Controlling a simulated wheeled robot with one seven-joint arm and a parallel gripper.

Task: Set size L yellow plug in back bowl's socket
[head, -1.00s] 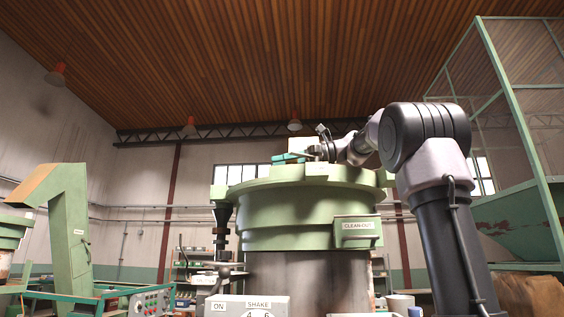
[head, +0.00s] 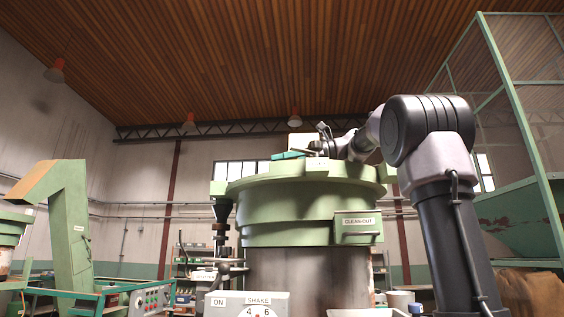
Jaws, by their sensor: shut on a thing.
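The green bowl (head: 285,223) stands on a dark metal drum in the middle of the head view, with a "CLEAN-OUT" box on its front. My arm comes from the right and reaches over the bowl's top. My gripper (head: 314,149) is small and partly hidden there, close above the rim. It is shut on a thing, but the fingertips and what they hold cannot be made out. I cannot see the yellow plug or any socket; the bowl's inside is hidden behind its wall.
A teal part (head: 288,155) and a cream block (head: 300,143) show at the bowl's top, beside my gripper. A control box marked "SHAKE" (head: 246,304) stands in front. A green chute (head: 66,235) is at left, a green mesh frame (head: 510,100) at right.

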